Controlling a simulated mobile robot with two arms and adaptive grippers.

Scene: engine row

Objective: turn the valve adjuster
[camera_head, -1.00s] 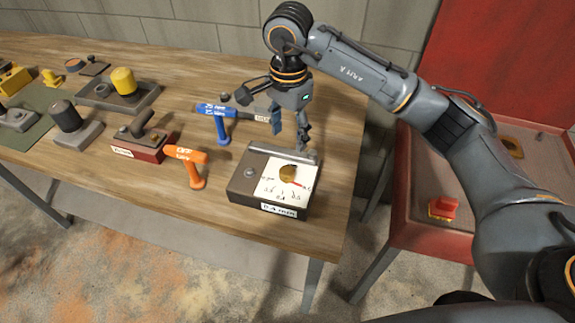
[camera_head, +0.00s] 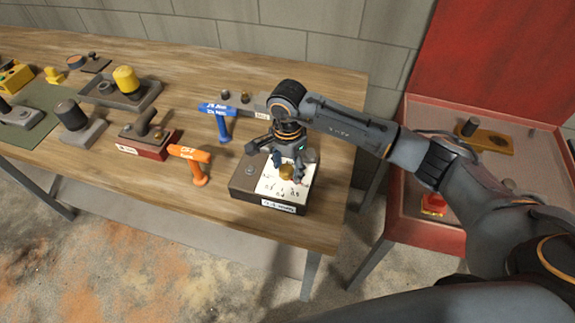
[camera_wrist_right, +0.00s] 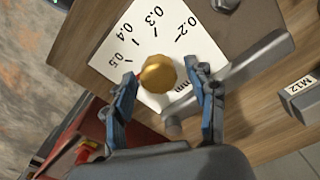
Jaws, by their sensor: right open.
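The valve adjuster is a dark box (camera_head: 243,183) with a white dial plate (camera_head: 270,186) and a brass knob (camera_head: 286,172), at the right front of the wooden table. In the right wrist view the knob (camera_wrist_right: 158,74) sits on the white scale marked 0.2 to 0.5. My right gripper (camera_head: 288,166) is over the dial. In the wrist view its two blue-grey fingers (camera_wrist_right: 165,88) are open, one on each side of the knob, with gaps between; I see no grip on it. A grey bar (camera_wrist_right: 245,75) runs beside the plate. My left gripper is out of view.
A blue T-handle tool (camera_head: 222,120) and an orange T-handle tool (camera_head: 195,163) stand left of the box. A red-based block with a lever (camera_head: 145,140) is further left. A red cabinet (camera_head: 420,130) stands to the right. A block marked M12 (camera_wrist_right: 300,98) is near the gripper.

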